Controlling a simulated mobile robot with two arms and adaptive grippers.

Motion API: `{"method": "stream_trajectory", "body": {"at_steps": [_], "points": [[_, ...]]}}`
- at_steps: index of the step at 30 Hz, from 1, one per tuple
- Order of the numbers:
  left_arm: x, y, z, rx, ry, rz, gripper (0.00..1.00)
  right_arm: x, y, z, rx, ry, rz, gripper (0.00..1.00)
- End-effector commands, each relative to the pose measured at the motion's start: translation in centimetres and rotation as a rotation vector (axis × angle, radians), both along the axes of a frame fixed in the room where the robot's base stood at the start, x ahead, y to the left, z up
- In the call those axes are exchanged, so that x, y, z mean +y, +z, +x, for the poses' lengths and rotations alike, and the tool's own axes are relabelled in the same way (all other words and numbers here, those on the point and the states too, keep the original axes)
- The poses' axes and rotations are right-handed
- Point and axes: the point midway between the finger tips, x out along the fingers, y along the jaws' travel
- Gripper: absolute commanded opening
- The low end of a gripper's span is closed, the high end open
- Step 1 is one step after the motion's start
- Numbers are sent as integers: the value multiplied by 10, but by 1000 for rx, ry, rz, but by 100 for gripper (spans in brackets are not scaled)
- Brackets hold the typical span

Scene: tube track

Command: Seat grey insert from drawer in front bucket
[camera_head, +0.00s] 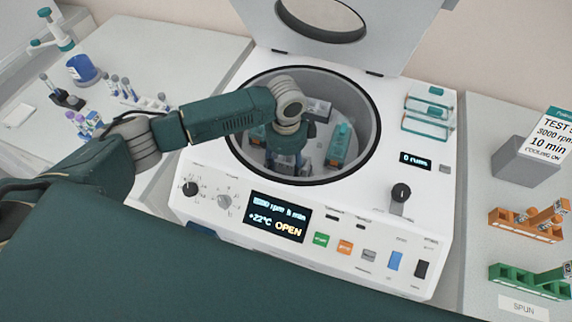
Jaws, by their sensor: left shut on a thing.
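The white centrifuge (390,215) stands open, with its round grey bowl (352,100) facing up. My left arm reaches over the bowl's left rim, and my left gripper (285,158) points down inside it, near the front. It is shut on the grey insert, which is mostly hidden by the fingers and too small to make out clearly. The front bucket is hidden under the gripper, so I cannot tell whether the insert touches it. A teal-sided bucket (340,146) shows at the right of the rotor. My right gripper is not in view.
The raised lid (400,30) stands behind the bowl. Racks of tubes (88,124) and a blue container (82,70) are on the left bench. Orange (525,225) and green (525,280) racks and a grey block with a label stand on the right. The display reads OPEN.

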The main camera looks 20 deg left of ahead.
Motion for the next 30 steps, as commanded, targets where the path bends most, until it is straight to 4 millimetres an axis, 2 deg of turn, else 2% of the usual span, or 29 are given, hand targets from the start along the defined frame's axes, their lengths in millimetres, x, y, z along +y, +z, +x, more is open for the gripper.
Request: {"method": "stream_trajectory", "body": {"at_steps": [1,16,21,25,26,27,30], "points": [[2,-21,-10,21,-6,9,26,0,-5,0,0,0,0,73],[2,-40,-10,19,-10,9,27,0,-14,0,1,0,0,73],[3,-41,-9,18,-10,10,33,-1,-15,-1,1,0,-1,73],[4,-42,-9,18,-8,12,45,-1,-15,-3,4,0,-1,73],[4,-42,-10,19,-7,12,91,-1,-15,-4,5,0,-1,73],[4,-41,-10,19,-7,12,99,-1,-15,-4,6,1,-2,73],[4,-41,-9,18,-6,11,100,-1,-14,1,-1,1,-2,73]]}}
